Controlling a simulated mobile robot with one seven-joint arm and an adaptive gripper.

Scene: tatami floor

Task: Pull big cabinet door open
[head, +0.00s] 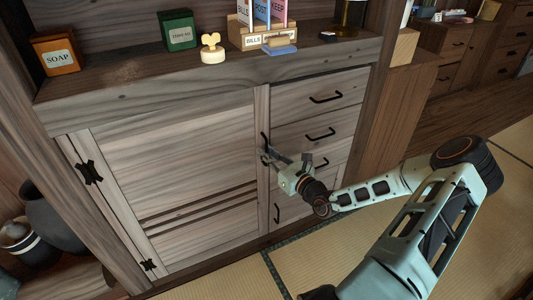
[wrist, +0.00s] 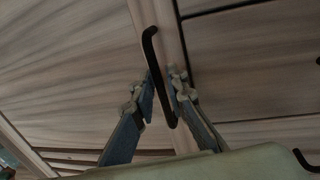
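The big cabinet door (head: 170,165) is a pale wood panel with dark slats across its lower part and black hinges on its left side. It looks closed in its frame. Its black vertical handle (head: 264,140) is at the right edge, partly hidden by my gripper (head: 272,157) in the head view. In the wrist view the handle (wrist: 151,50) runs between the two fingers of my gripper (wrist: 161,98).
A soap box (head: 56,51), a green box (head: 178,30) and a letter holder (head: 262,36) stand on the shelf above. The tatami (head: 330,262) in front is clear.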

